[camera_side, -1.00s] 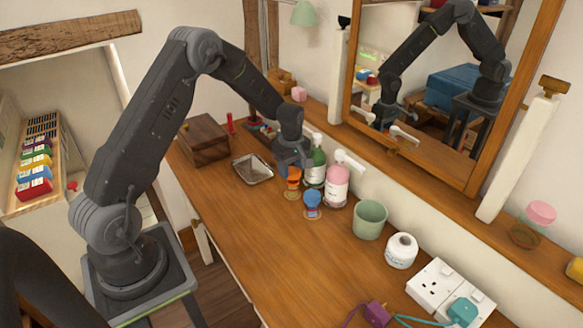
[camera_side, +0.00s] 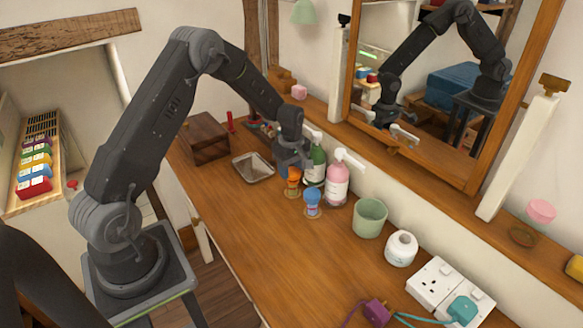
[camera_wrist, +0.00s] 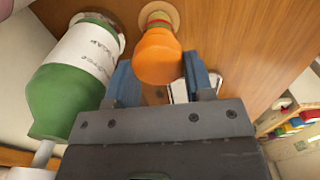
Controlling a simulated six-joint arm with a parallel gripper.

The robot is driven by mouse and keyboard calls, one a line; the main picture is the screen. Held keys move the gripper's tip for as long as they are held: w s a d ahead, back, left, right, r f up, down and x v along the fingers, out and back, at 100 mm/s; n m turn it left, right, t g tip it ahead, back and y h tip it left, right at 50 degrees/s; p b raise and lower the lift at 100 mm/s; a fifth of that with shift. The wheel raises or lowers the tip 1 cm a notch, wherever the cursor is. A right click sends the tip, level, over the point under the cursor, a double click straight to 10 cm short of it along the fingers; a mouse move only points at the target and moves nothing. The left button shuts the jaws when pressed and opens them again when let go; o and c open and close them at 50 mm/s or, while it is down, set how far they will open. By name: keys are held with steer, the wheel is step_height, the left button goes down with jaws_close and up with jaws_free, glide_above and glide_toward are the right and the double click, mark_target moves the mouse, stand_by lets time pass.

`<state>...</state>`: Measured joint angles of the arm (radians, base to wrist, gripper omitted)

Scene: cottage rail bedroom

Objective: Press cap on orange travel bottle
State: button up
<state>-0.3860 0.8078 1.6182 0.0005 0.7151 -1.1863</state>
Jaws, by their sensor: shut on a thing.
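The orange travel bottle (camera_side: 293,187) stands upright on a small round base on the wooden dresser top. In the wrist view its orange cap (camera_wrist: 157,57) fills the gap between my two blue-grey fingers, with a red and green band on the bottle below it. My gripper (camera_side: 292,165) is shut on the orange cap from above. The cap sits over the bottle, its seam mostly hidden, so I cannot tell how firmly it is seated. A similar blue-capped bottle (camera_side: 313,200) stands just to the right.
A green pump bottle (camera_side: 316,165) stands close behind, and it shows large in the wrist view (camera_wrist: 75,85). A pink pump bottle (camera_side: 337,184), green cup (camera_side: 370,217) and white jar (camera_side: 401,248) line the wall side. A metal tray (camera_side: 252,168) lies left.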

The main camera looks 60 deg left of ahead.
steer(key=shift+f, duration=0.15)
steer(key=o, duration=1.4)
steer(key=shift+w, duration=0.1)
steer(key=shift+w+r, duration=0.1)
steer(key=shift+r, duration=3)
steer(key=shift+s, duration=0.2)
steer(key=shift+f, duration=0.1)
jaws_close()
